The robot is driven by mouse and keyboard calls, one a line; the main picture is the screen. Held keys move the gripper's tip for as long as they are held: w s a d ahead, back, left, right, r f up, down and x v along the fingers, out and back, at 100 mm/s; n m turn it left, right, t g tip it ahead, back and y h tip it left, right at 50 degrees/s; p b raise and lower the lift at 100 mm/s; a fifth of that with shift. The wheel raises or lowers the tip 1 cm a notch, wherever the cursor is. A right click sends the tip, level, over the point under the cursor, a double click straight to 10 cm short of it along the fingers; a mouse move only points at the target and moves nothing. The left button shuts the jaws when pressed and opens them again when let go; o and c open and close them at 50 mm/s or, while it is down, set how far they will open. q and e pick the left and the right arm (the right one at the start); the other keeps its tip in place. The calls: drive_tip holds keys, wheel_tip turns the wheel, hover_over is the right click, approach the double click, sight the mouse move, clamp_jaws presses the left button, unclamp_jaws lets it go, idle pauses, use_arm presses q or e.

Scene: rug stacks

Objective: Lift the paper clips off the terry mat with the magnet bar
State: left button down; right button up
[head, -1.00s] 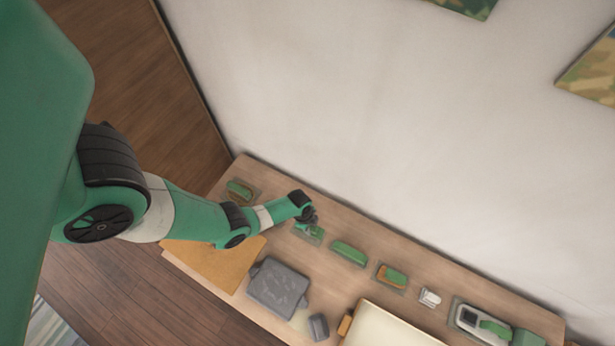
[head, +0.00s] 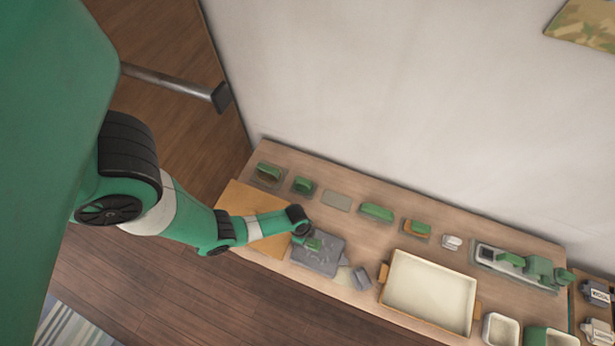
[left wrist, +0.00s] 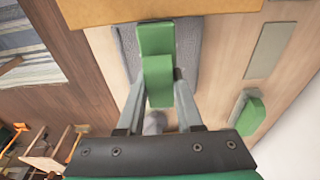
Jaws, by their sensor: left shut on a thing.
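My left gripper (head: 306,240) is shut on a green-handled tool, which I take to be the magnet bar (head: 314,244). It is over the grey mat (head: 328,264). In the left wrist view the green bar (left wrist: 158,80) sits between the fingers, with a second green part beyond it. The grey mat (left wrist: 188,50) shows behind them. Faint marks show on the mat, too small to tell as paper clips. I cannot tell whether the bar touches the mat. My right gripper is not in view.
An orange-brown board (head: 240,205) lies left of the mat. A bare pad (head: 336,200) lies behind it, among several green-handled tools such as one (head: 377,211). A small grey block (head: 361,278) and a cream tray (head: 430,290) stand to the right. The wall bounds the table's back.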

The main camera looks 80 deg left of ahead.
use_arm(q)
wheel_tip(320, 180, down, 5)
drive_tip(key=b, duration=0.4)
drive_tip(key=shift+b, duration=0.4)
drive_tip(key=c, duration=1.1)
unclamp_jaws()
clamp_jaws()
